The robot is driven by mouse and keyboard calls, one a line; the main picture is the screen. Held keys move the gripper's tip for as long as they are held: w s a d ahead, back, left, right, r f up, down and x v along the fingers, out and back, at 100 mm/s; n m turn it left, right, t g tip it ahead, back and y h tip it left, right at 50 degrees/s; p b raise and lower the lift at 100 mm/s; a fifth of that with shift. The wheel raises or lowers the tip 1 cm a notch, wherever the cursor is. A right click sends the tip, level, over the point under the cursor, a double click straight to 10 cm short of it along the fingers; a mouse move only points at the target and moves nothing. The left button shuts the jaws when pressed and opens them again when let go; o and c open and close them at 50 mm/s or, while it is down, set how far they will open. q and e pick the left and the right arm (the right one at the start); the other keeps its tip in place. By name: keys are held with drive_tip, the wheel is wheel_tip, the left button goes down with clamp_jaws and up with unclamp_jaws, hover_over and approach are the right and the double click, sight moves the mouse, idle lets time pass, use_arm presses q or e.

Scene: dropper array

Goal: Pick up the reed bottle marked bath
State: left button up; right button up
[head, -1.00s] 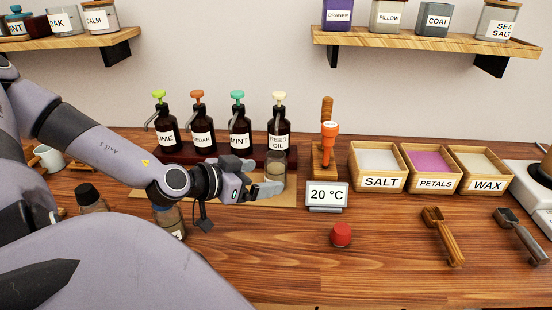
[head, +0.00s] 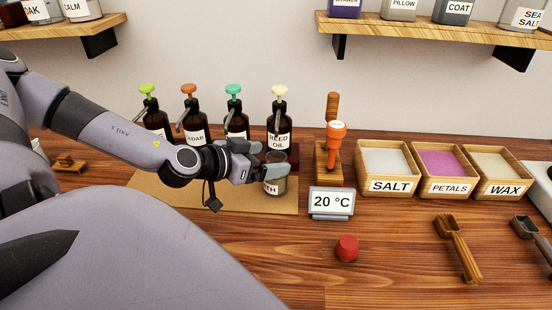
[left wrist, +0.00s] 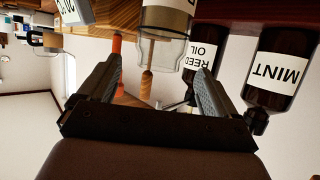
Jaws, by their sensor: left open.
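The reed bottle marked bath (head: 275,187) is a small clear glass jar with a white label, of which only "TH" shows in the head view. It stands on a tan mat (head: 228,201) in front of the REED OIL pump bottle (head: 279,125). My left gripper (head: 272,172) is open at the jar's upper part and covers some of it. In the left wrist view, upside down, the jar (left wrist: 166,25) lies ahead between the two spread fingers (left wrist: 157,80). I cannot tell whether they touch it. My right gripper is not in view.
Pump bottles stand close behind on a dark rack, MINT (head: 236,126) beside REED OIL. To the right are an orange-handled tool on a wooden stand (head: 328,158), a 20 °C display (head: 331,202) and a red cap (head: 347,248). Front right holds scoops (head: 459,247).

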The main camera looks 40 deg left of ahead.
sight(283, 158)
use_arm(q)
drive_tip(key=shift+w+d+f, duration=0.15)
drive_tip(key=shift+w+f, duration=0.15)
drive_tip(key=shift+w, duration=0.25)
drive_tip(key=shift+w+f, duration=0.25)
drive_tip(key=shift+w+d+f+b, duration=0.1)
drive_tip(key=shift+w+f+b, duration=0.4)
drive_tip(key=shift+b, duration=0.6)
drive_tip(key=shift+w+b, duration=0.5)
drive_tip(key=shift+b, duration=0.3)
drive_tip(key=shift+w+f+b, duration=0.15)
drive_tip(key=shift+w+b, duration=0.2)
drive_tip(key=shift+b, duration=0.2)
drive_tip(key=shift+w+d, duration=0.1)
drive_tip(key=shift+w, duration=0.1)
